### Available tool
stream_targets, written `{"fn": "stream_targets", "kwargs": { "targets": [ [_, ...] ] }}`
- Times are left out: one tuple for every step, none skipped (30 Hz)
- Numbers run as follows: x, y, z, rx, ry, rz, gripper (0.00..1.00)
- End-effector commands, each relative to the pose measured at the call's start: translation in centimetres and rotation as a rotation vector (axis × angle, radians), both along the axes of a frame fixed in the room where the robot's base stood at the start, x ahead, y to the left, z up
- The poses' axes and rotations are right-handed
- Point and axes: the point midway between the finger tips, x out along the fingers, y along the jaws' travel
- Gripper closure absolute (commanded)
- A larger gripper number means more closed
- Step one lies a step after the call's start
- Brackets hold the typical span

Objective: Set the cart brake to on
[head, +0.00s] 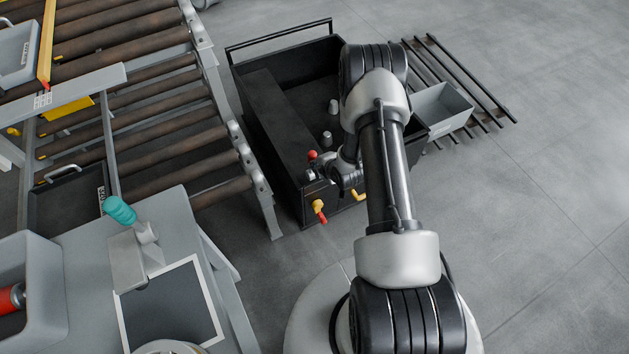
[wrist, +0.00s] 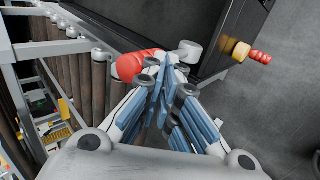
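The cart (head: 262,120) is a dark open box with a bar handle at its far end. At its near end stands a lever with a red knob (head: 312,155). Below it on the near wall is a yellow hub with a red grip (head: 320,211). My gripper (head: 318,170) is at the cart's near edge, close beside the red knob. In the wrist view the blue-padded fingertips (wrist: 171,60) come together, with the red knob (wrist: 130,66) just left of and partly behind them; I cannot tell if they touch. The yellow hub (wrist: 241,51) is clear to the right.
A roller conveyor (head: 170,130) runs along the cart's left side. A grey bin (head: 442,108) sits on a slatted rack right of the cart. A grey table (head: 90,260) with a teal-handled lever (head: 120,210) stands at front left. Floor on the right is clear.

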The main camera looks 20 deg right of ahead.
Motion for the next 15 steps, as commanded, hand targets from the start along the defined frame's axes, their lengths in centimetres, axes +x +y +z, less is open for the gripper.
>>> {"fn": "stream_targets", "kwargs": {
  "targets": [
    [0.36,-0.02,0.23,-0.002,-0.005,0.001,1.00],
    [0.44,-0.01,0.26,-0.002,-0.005,0.001,1.00],
    [0.57,-0.01,0.31,-0.001,-0.005,0.000,1.00],
    [0.66,0.00,0.36,-0.001,-0.005,0.000,1.00],
    [0.76,0.01,0.40,-0.001,-0.005,0.000,1.00],
    [0.88,0.01,0.45,-0.001,-0.005,0.000,1.00],
    [0.98,0.01,0.46,-0.001,-0.004,0.000,1.00],
    [0.95,0.00,0.43,-0.001,-0.003,-0.001,1.00],
    [0.91,-0.01,0.42,-0.001,-0.003,-0.001,1.00],
    [0.87,-0.01,0.40,-0.001,-0.003,-0.001,1.00],
    [0.81,-0.01,0.39,0.000,-0.003,-0.001,1.00],
    [0.71,-0.01,0.37,0.000,-0.002,-0.001,1.00],
    [0.61,-0.01,0.35,0.000,-0.001,-0.001,1.00],
    [0.48,-0.01,0.32,0.000,-0.001,-0.001,1.00],
    [0.30,-0.02,0.29,0.000,0.000,-0.001,1.00]
  ]
}}
